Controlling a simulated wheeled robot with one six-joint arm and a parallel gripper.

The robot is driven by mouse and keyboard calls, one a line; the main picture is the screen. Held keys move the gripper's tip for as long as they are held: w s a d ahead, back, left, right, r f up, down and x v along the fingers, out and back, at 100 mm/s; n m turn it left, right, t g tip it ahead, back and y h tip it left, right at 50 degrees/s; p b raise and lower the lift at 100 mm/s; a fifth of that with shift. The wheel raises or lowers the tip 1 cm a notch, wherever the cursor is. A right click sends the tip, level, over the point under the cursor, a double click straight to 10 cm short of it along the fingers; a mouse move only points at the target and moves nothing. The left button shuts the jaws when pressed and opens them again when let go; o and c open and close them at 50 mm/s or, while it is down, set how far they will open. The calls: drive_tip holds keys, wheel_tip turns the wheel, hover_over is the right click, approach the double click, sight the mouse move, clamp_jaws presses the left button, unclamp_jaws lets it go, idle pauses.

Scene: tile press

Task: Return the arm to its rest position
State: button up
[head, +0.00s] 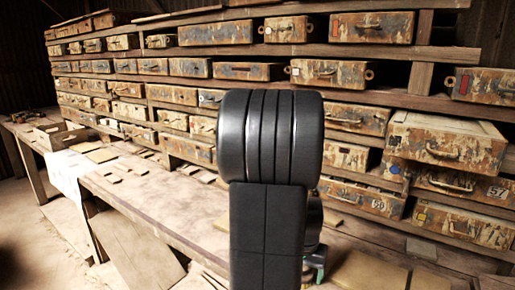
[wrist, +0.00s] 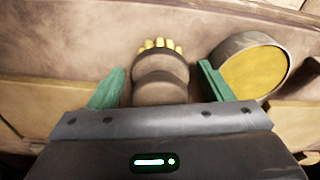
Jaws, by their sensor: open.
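My gripper (wrist: 162,70) shows in the wrist view with its two green fingers spread apart. Between them is a brown, rounded, ribbed object (wrist: 160,88) with a row of yellow nubs at its far end. Gaps show between it and both fingers, so it is not gripped. In the head view my black arm stands upright in the middle of the picture. It hides most of my gripper, and only a bit of green shows low beside it, over the bench (head: 150,205).
A round tin with a yellow face (wrist: 255,70) lies close to the right finger. Behind the bench, a rack holds rows of worn drawers (head: 369,27); one drawer (head: 445,140) juts out at right. A wooden crate (head: 62,135) and flat tiles (head: 368,270) lie on the bench.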

drive_tip(key=shift+w+r, duration=0.1)
drive_tip(key=shift+r, duration=1.25)
drive_tip(key=shift+f, duration=0.1)
